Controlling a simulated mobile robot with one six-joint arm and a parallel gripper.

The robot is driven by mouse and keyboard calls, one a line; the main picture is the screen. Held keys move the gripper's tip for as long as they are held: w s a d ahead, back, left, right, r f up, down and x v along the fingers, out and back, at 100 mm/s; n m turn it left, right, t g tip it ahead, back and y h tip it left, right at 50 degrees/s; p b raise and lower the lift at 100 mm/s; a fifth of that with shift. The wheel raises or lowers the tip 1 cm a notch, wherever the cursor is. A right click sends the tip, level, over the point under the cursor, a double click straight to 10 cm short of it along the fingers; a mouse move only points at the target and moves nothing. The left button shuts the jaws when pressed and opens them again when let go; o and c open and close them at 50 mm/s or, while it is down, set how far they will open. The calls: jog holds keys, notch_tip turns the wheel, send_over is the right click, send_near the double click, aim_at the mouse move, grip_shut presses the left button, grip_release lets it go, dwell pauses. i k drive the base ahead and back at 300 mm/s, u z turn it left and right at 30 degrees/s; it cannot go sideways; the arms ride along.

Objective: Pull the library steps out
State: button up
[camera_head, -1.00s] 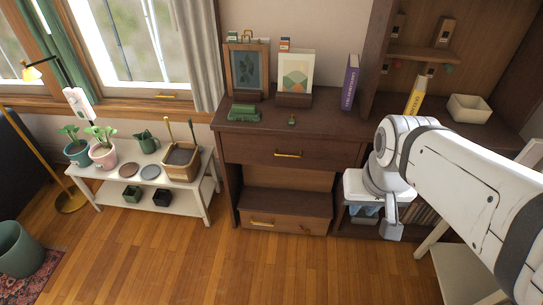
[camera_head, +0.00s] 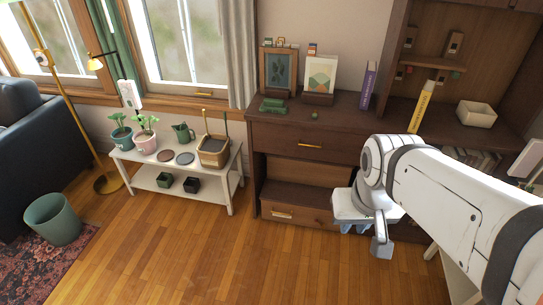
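What look like the library steps (camera_head: 292,194), a low dark-wood box with a flat top and a brass handle on its front, sit in the open recess at the foot of the dark cabinet (camera_head: 340,118). The handle (camera_head: 283,215) faces the room, just above the wooden floor. My gripper (camera_head: 382,247) hangs to the right of the steps, clear of the handle. Its fingers are small and seen edge-on, so whether it is open or shut is unclear. My arm covers the right part of the cabinet's lower front.
A white plant bench (camera_head: 230,190) stands left of the cabinet. A green bin (camera_head: 53,222) is on a patterned rug at far left, near a black sofa (camera_head: 28,140). A white piece of furniture (camera_head: 458,284) is partly hidden by my arm. The floor before the steps is clear.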

aim_at(298, 191)
jog(key=u, duration=0.15)
jog(key=i, duration=1)
jog(key=u, duration=0.05)
